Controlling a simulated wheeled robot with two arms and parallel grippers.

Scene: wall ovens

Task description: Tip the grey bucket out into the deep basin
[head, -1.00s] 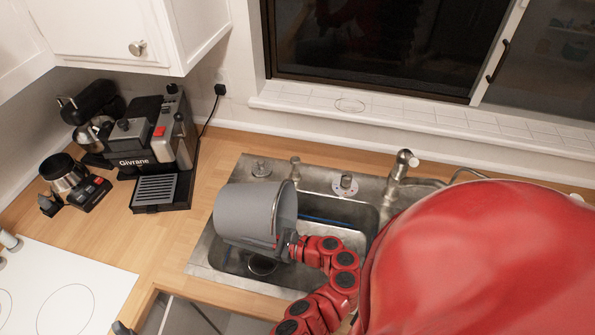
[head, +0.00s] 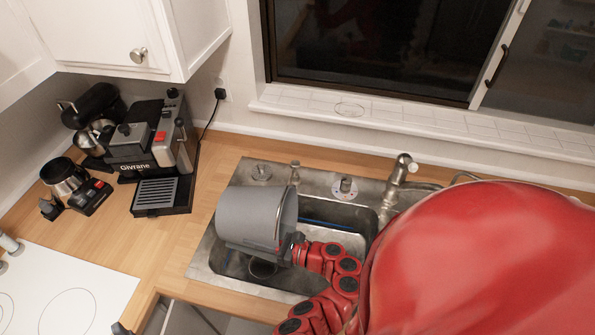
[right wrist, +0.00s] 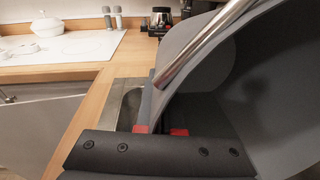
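The grey bucket (head: 254,217) is over the deep basin (head: 338,218), lying on its side with its mouth toward the right. My right gripper (head: 292,246) is at the rim side of the bucket and looks shut on it. In the right wrist view the bucket (right wrist: 285,90) fills the right side, with its metal handle crossing in front, and the fingers of my right gripper (right wrist: 160,131) close on its wall. The bucket's inside is hidden in the head view. My left gripper is not in view.
The faucet (head: 398,178) stands behind the basin on the right. A coffee machine (head: 150,145) and a small pot (head: 66,182) stand on the wooden counter (head: 175,240) to the left. A white cooktop (head: 60,290) is at the lower left.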

